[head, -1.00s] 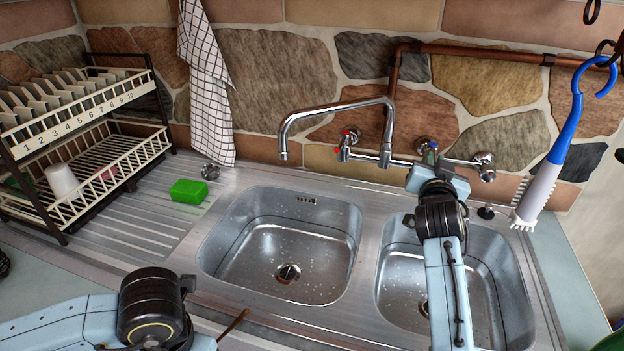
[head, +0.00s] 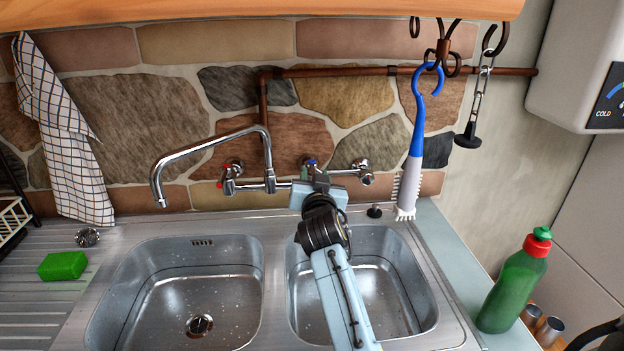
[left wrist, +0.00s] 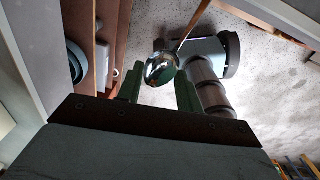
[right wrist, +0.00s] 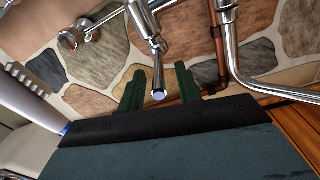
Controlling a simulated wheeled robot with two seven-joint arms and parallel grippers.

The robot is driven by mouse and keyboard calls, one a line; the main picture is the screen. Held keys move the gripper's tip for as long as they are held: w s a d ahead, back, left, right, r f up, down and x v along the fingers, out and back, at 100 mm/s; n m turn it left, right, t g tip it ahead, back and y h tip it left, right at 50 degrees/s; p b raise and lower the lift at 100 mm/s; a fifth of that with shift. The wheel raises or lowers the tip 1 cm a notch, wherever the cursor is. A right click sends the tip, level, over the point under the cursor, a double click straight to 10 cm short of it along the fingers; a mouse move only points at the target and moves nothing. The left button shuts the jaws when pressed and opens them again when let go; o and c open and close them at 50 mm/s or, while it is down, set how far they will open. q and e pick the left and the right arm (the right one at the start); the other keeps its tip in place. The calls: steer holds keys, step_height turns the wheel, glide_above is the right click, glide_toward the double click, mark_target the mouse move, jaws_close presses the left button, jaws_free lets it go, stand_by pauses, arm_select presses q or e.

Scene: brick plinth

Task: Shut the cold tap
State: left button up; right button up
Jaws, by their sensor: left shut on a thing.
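The cold tap (head: 311,163) is a chrome wall tap with a blue mark, right of the curved spout (head: 268,150). The hot tap (head: 228,178) has red marks. My right gripper (head: 311,178) is at the cold tap, hiding part of it. In the right wrist view, my right gripper (right wrist: 158,88) is open. Its green fingers stand apart on either side of the blue-tipped chrome lever (right wrist: 157,72), with gaps visible. In the left wrist view, my left gripper (left wrist: 160,72) is shut on a shiny rounded metal object (left wrist: 160,68) with a thin brown stick.
A blue-and-white brush (head: 412,150) hangs close right of the taps. A double sink (head: 275,300) lies below. A green bottle (head: 516,285) stands at right, a green sponge (head: 63,266) at left. A checked towel (head: 65,130) hangs on the stone wall.

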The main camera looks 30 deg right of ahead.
steer(key=v, duration=1.2)
stand_by(0.3)
